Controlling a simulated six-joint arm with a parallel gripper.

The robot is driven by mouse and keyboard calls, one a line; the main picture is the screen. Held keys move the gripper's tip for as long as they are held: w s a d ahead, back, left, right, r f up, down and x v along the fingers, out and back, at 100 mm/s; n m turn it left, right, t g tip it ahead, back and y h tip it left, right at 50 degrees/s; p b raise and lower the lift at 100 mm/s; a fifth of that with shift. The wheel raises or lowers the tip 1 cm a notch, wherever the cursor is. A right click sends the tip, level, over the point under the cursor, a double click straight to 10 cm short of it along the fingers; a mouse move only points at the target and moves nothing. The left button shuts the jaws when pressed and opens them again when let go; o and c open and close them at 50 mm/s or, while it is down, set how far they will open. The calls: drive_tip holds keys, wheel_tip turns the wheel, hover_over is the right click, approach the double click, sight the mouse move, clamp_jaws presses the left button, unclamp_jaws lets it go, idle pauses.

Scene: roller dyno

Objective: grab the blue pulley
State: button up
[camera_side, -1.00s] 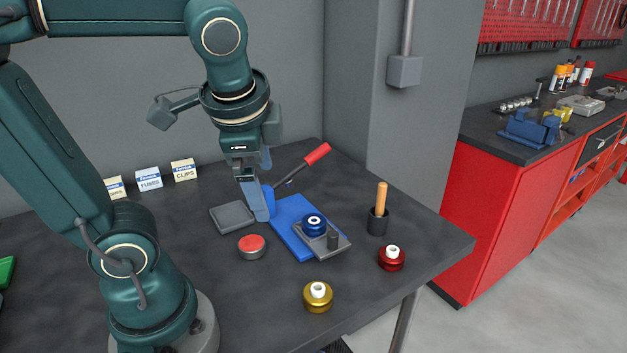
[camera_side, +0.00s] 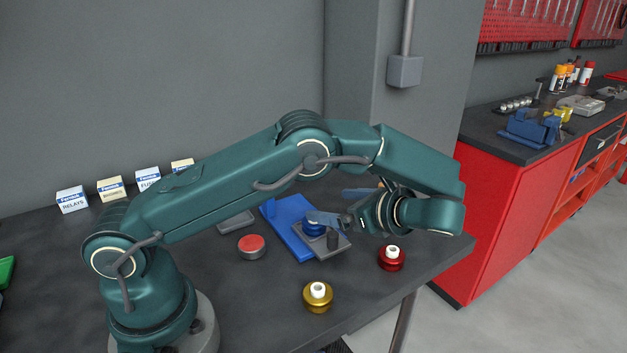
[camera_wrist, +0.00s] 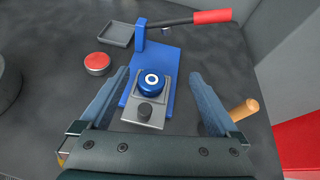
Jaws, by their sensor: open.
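The blue pulley (camera_side: 314,230) sits on a grey plate (camera_side: 338,247) on the blue press base (camera_side: 290,245). In the side view one finger of my gripper (camera_side: 338,205) covers part of the pulley's top. In the wrist view the blue pulley (camera_wrist: 152,83), with its white ring and dark centre, lies between the two finger lines of my gripper (camera_wrist: 158,74). There is room on both sides, and the fingers are spread and empty. My gripper reaches in from the right, and I cannot tell whether a finger touches the pulley.
A dark post (camera_wrist: 144,110) stands on the plate beside the pulley. A red-handled lever (camera_wrist: 211,17), a wooden handle (camera_wrist: 244,109), a red-topped button (camera_side: 251,246) and a grey tray (camera_wrist: 116,34) are around. A red pulley (camera_side: 391,258) and gold pulley (camera_side: 318,297) stand nearer the front.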

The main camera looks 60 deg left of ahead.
sight(334, 232)
drive_tip(key=f, duration=0.2)
drive_tip(key=f+m, duration=0.1)
drive_tip(key=shift+s+d+f+y, duration=0.3)
drive_tip(key=shift+s, duration=0.1)
drive_tip(key=shift+x, duration=2.4)
clamp_jaws()
